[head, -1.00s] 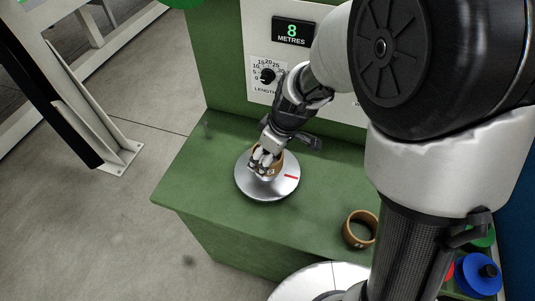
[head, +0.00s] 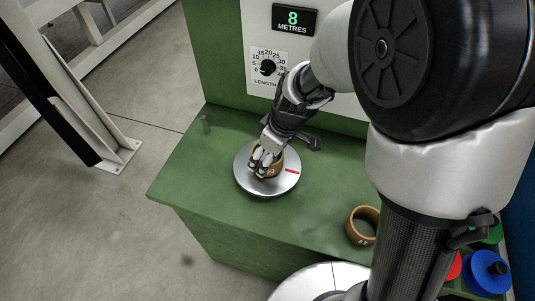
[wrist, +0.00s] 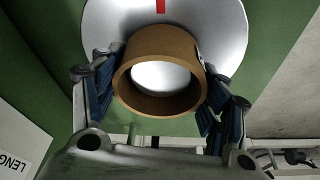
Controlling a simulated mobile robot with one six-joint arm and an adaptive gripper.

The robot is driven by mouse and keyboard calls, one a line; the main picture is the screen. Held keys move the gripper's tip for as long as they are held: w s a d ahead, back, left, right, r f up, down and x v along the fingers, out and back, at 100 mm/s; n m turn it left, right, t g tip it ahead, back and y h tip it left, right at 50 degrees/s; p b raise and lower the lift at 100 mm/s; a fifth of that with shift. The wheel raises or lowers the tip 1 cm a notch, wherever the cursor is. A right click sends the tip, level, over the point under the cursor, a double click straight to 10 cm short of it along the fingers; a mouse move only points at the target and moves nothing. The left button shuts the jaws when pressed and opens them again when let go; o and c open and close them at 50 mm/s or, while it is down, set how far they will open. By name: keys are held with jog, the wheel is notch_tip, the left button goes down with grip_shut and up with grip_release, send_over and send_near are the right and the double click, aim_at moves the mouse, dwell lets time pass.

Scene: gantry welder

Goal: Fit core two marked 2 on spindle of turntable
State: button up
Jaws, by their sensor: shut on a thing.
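A brown ring-shaped core (head: 275,168) is at the silver turntable (head: 251,182). My gripper (head: 263,161) is shut on this core, with its blue-padded fingers on either side of it in the wrist view (wrist: 160,88). The core (wrist: 160,40) is open in the middle, and bright silver shows through it. I see no spindle, and cannot tell whether the core rests on the disc or is just above it. A dark mark on the core's side is too small to read. The turntable (wrist: 220,25) has a red stripe.
A second brown core (head: 361,237) stands on the green bench (head: 190,178), right of the turntable, with a mark I cannot read. Blue (head: 482,275) and green round items are at the lower right. Behind is a panel with a length dial (head: 267,67) and a display (head: 293,19) reading 8 metres.

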jog(key=shift+f, duration=0.3)
jog(key=o, duration=1.1)
jog(key=shift+r, duration=0.15)
jog(key=v, duration=1.2)
jog(key=s+d+r+m+t, duration=0.1)
jog(key=s+d+m, duration=0.2)
jog(key=s, duration=0.3)
jog(key=s+d+r+m+t+h, duration=0.1)
jog(key=s+d+r+m, duration=0.1)
jog(key=s, duration=0.4)
jog(key=s+d+r+m+h, duration=0.1)
jog(key=s+d+r+m, duration=0.1)
jog(key=s+d+m, duration=0.3)
jog(key=shift+s+r+m+t, duration=0.15)
jog(key=shift+s+m+t, duration=0.25)
jog(key=shift+m, duration=0.1)
